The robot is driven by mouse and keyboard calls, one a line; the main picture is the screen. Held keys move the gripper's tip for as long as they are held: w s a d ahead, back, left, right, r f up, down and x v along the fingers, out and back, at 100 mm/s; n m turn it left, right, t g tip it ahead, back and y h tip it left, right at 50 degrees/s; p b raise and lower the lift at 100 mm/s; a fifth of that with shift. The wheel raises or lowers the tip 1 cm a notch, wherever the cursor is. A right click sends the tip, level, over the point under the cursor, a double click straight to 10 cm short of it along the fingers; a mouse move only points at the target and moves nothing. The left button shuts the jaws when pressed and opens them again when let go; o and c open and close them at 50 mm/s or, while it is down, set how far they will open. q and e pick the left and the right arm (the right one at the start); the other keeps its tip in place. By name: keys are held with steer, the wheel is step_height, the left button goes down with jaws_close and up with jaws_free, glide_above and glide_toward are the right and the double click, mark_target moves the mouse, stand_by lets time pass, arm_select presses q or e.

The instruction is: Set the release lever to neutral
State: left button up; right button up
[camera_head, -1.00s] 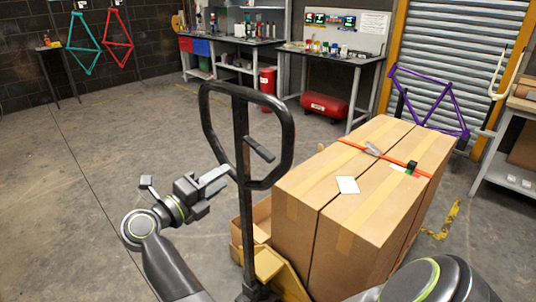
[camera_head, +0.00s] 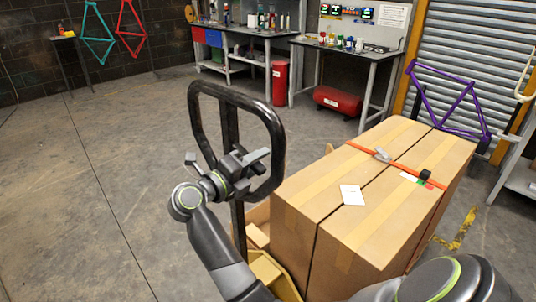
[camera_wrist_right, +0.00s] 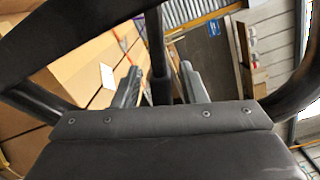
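The pallet jack's black loop handle (camera_head: 271,118) stands upright in the middle of the head view. My right gripper (camera_head: 250,160) is at the loop, in front of its middle bar. The release lever is hidden behind the gripper in the head view. In the right wrist view a dark bar that looks like the lever (camera_wrist_right: 158,50) stands between the two grey fingers of my right gripper (camera_wrist_right: 160,88). The fingers are apart, with a gap visible on each side of the bar. The lever's setting cannot be read. My left gripper is not in view.
Large cardboard boxes (camera_head: 345,225) with an orange strap sit on the yellow pallet jack (camera_head: 264,268), right of the handle. A purple frame (camera_head: 446,98) stands behind them. Workbenches (camera_head: 345,48) and a red tank (camera_head: 338,100) are at the back. Floor at left is clear.

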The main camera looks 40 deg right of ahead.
steer(key=shift+d+r, duration=0.1)
steer(key=shift+d, duration=0.35)
jaws_close()
